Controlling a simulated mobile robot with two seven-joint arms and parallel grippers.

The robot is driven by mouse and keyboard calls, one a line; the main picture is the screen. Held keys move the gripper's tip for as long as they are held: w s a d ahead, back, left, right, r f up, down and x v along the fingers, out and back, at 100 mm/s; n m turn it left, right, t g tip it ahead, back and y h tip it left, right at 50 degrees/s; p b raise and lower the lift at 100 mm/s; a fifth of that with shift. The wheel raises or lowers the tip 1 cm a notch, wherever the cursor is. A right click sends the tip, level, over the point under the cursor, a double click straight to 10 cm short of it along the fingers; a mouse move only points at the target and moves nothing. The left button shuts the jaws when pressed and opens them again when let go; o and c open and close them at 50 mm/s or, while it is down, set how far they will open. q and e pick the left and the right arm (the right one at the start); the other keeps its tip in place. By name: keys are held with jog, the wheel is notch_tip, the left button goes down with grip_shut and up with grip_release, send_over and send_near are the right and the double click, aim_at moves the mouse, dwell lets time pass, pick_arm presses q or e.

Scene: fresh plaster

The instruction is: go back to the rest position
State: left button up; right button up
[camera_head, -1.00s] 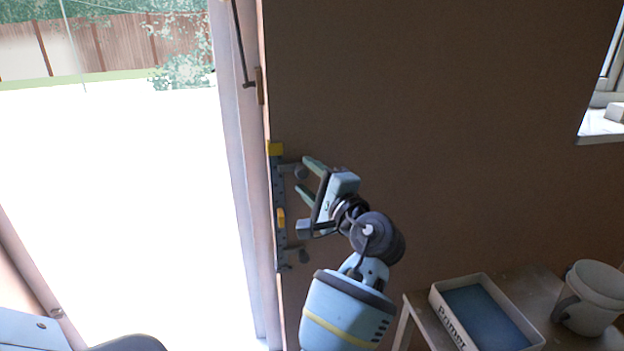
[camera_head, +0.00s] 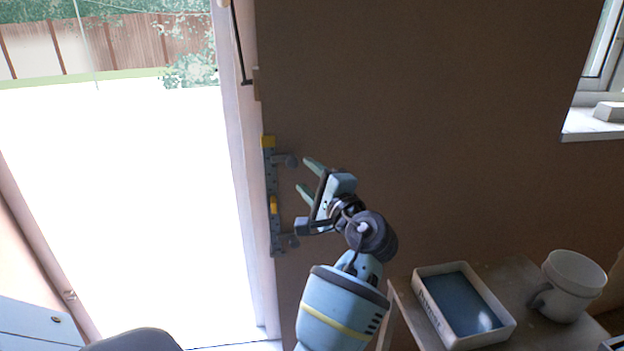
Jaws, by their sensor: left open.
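My left gripper (camera_head: 308,178) is in the middle of the head view, in front of the brown wall. Its two greenish fingers are apart with nothing between them, and they point up and left. The pale blue arm behind it comes up from the bottom of the picture. Just left of the fingers is an upright blue-grey bar with yellow parts and dark knobs (camera_head: 270,185), beside the door frame. A small gap shows between fingers and bar; the depth between them is hard to tell. My right gripper is not in view.
A bright door opening (camera_head: 120,200) is on the left. A window sill (camera_head: 592,124) is at upper right. Bare wall (camera_head: 430,130) lies between.

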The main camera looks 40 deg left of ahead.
pick_arm(q)
jog(key=shift+a+f, duration=0.1)
dwell(0.3)
